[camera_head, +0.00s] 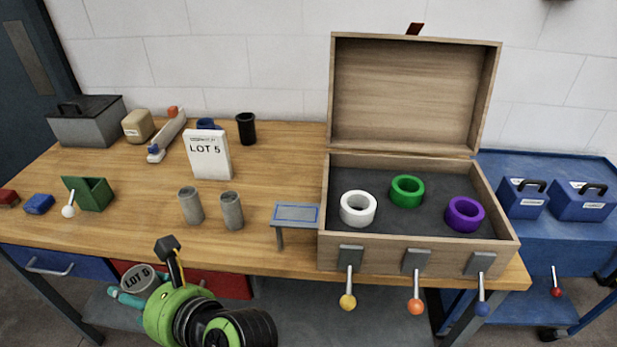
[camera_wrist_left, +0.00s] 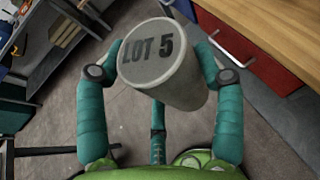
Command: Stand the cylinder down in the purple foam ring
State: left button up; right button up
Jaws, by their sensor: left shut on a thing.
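My left gripper (camera_wrist_left: 160,75) is shut on a grey cylinder (camera_wrist_left: 165,60) whose end face reads LOT 5. In the head view the held cylinder (camera_head: 138,278) is at the lower left, in front of the table's front edge and the drawers. The purple foam ring (camera_head: 465,214) lies at the right inside the open wooden box, well to the right of my left gripper (camera_head: 130,290). A white ring (camera_head: 358,208) and a green ring (camera_head: 407,191) lie in the same box. My right gripper is not in view.
The wooden box (camera_head: 420,250) has levers with coloured knobs along its front. Two grey cylinders (camera_head: 191,205) (camera_head: 232,211) stand on the table (camera_head: 150,225), left of a small blue-framed stand (camera_head: 297,213). A LOT 5 card (camera_head: 208,154) stands behind them. A blue cart (camera_head: 580,235) is at the right.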

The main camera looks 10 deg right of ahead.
aim_at(461, 221)
jog(key=k+z, duration=0.1)
jog(key=z, duration=1.25)
jog(key=i+j+z, duration=0.1)
jog(key=i+j, duration=0.35)
jog(key=j, duration=0.25)
jog(key=i+j+z, duration=0.15)
jog(key=j, duration=0.25)
jog(key=i+l, duration=0.05)
